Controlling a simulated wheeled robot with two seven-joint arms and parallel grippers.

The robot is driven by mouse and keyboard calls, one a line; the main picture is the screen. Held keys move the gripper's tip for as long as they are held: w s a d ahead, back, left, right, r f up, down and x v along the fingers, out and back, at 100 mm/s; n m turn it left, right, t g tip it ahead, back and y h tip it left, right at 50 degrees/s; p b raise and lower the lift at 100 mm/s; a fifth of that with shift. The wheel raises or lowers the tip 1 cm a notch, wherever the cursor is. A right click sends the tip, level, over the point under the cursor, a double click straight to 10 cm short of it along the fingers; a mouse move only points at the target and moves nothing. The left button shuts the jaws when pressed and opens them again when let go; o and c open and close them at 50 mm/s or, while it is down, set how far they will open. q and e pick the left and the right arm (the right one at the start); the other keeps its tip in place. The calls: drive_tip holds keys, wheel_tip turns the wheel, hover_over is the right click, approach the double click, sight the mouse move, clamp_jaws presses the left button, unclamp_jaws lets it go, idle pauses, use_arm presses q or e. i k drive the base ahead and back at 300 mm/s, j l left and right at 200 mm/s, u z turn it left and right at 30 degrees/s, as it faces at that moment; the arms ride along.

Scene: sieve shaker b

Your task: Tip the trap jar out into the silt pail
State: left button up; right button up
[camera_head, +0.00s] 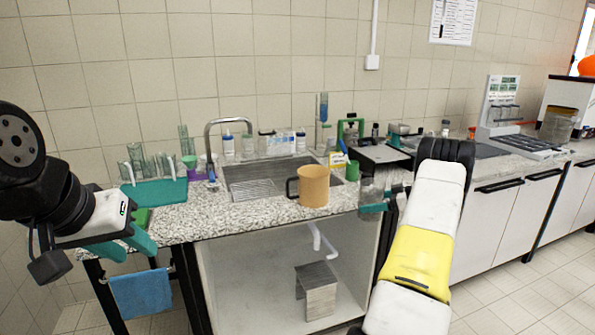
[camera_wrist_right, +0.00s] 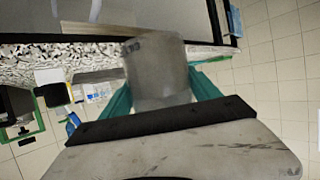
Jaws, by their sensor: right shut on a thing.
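The trap jar (camera_head: 371,199) is a grey, see-through jar just off the counter's front edge, to the right of the tan vessel. My right gripper (camera_head: 386,199) is shut on it. In the right wrist view the jar (camera_wrist_right: 156,70) sits between the two teal fingers (camera_wrist_right: 163,97); I cannot tell what is inside. A tan vessel with a dark handle (camera_head: 314,186), which looks like the silt pail, stands upright at the counter's front edge before the sink. The jar is apart from it. My left gripper (camera_head: 128,247) is open and empty at the far left, by the counter's front.
The sink (camera_head: 262,177) with its tap lies behind the tan vessel. A teal rack (camera_head: 154,192) of glassware stands at the left. A green cup (camera_head: 352,171) and several bottles stand near the sink. A blue towel (camera_head: 141,292) hangs below the counter. A grey stool (camera_head: 316,291) stands underneath.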

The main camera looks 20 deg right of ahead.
sight(314, 180)
drive_tip(key=i+j, duration=0.1)
drive_tip(key=i, duration=0.85)
